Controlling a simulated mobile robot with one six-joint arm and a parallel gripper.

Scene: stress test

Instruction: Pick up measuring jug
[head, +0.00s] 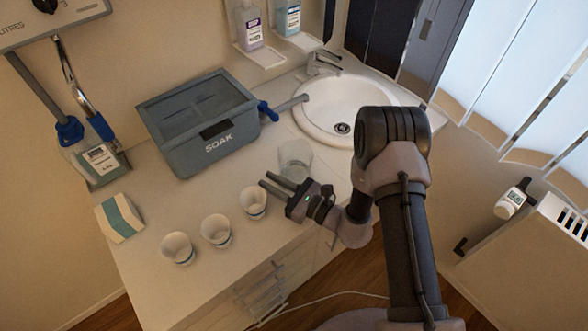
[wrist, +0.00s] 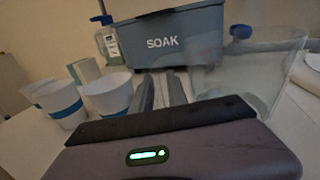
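The measuring jug is a clear, see-through vessel (head: 295,156) standing on the white counter in front of the sink, just behind my gripper in the head view. In the wrist view the jug (wrist: 262,68) stands upright on the right, to the right of my fingers. My gripper (head: 267,180) points left, its fingertips close to the rightmost white cup. It also shows in the wrist view (wrist: 160,88), with a narrow gap between the two fingers and nothing seen between them. The jug's lower part is partly hidden by the gripper body in the wrist view.
Three white cups with blue bands, left (head: 177,248), middle (head: 216,230) and right (head: 253,201), stand near the counter's front edge. A grey SOAK tub (head: 200,125) is behind them. A sink (head: 350,100), a box (head: 119,218) and a bottle (head: 92,155) are around.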

